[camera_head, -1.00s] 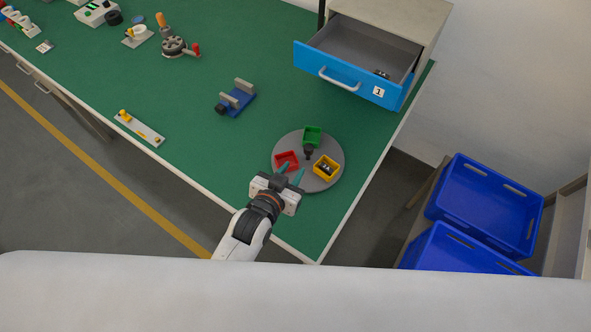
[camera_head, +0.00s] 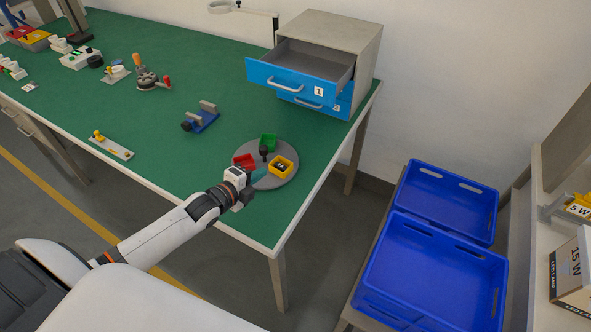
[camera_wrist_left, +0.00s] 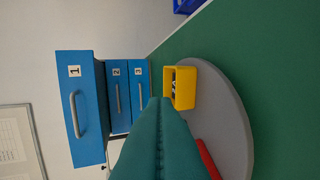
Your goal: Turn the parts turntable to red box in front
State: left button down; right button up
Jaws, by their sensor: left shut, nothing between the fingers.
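The round grey parts turntable (camera_head: 283,178) stands near the right front edge of the green table. It carries a red box (camera_head: 243,161) at its left, a green box (camera_head: 268,142) at the back and a yellow box (camera_head: 282,166) with small parts at the right. A dark knob stands at its centre. My left gripper (camera_head: 259,176) is shut and empty over the front left part of the turntable, close to the red box. In the left wrist view its teal fingers (camera_wrist_left: 158,140) are together and partly hide the red box (camera_wrist_left: 208,160). My right gripper is not visible.
An open blue drawer (camera_head: 292,82) marked 1 juts from the cabinet behind the turntable. A blue clamp-like fixture (camera_head: 201,121) sits to the left. Blue crates (camera_head: 430,265) stand right of the table. Table around the turntable's left is clear.

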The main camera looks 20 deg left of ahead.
aim_at(280, 167)
pick_arm(q)
jog(key=x, duration=0.5)
jog(key=shift+a, duration=0.2)
jog(key=x, duration=0.4)
jog(key=shift+d+f, duration=0.15)
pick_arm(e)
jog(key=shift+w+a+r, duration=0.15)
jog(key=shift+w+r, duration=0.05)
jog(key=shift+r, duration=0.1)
pick_arm(q)
jog(key=shift+d, duration=0.1)
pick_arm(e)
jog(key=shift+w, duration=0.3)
pick_arm(q)
jog(key=shift+w+p, duration=0.1)
jog(key=shift+p, duration=0.2)
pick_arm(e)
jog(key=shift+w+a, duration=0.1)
pick_arm(q)
jog(key=shift+w+n+y, duration=0.1)
jog(key=shift+n+y, duration=0.3)
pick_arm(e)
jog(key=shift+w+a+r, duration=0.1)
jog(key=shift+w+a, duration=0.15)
